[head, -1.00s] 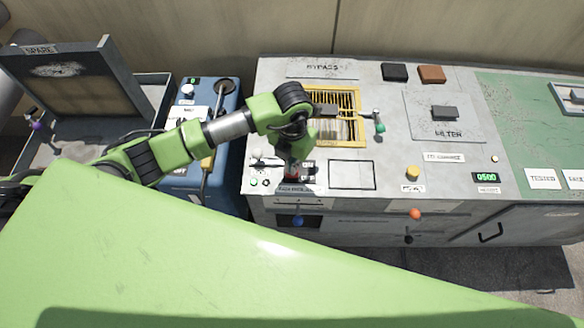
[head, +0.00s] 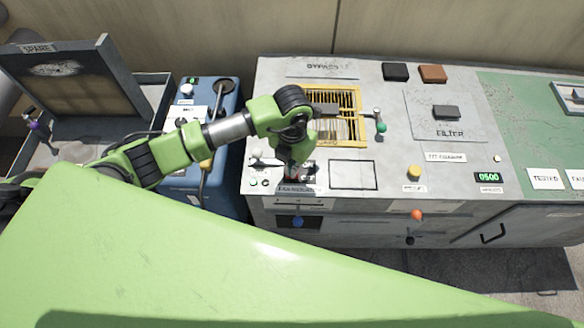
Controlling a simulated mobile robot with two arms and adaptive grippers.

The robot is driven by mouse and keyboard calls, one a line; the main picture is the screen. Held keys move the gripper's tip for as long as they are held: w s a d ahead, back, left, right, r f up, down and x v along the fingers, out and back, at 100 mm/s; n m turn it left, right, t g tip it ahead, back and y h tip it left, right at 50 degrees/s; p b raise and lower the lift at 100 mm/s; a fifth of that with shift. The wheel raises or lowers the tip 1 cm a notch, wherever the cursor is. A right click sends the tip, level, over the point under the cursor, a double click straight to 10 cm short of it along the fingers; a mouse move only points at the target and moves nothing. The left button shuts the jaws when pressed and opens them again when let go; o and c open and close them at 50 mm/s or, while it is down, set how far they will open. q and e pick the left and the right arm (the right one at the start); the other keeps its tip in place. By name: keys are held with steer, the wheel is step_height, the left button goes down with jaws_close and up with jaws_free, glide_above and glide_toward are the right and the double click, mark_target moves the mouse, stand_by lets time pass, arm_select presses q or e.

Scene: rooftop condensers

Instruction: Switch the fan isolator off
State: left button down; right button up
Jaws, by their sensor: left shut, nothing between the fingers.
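The fan isolator seems to be the small switch plate (head: 308,171) at the front left of the grey condenser top, above a label strip (head: 298,188) too small to read surely. My left gripper (head: 291,178) points down over this plate, shut and empty. The gripper and wrist hide most of the switch, so its handle position and any contact cannot be told. A bit of red shows at the fingertips. My right gripper is not in view.
A yellow grille (head: 350,132) and green-knobbed lever (head: 380,124) lie behind. A yellow button (head: 414,172) and green display (head: 488,177) are right. A blue unit (head: 220,186) stands left.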

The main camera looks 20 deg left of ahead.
arm_select(q)
steer(key=shift+f, duration=0.2)
steer(key=shift+r, duration=0.2)
steer(key=shift+r+p, duration=2.4)
steer(key=shift+r, duration=0.95)
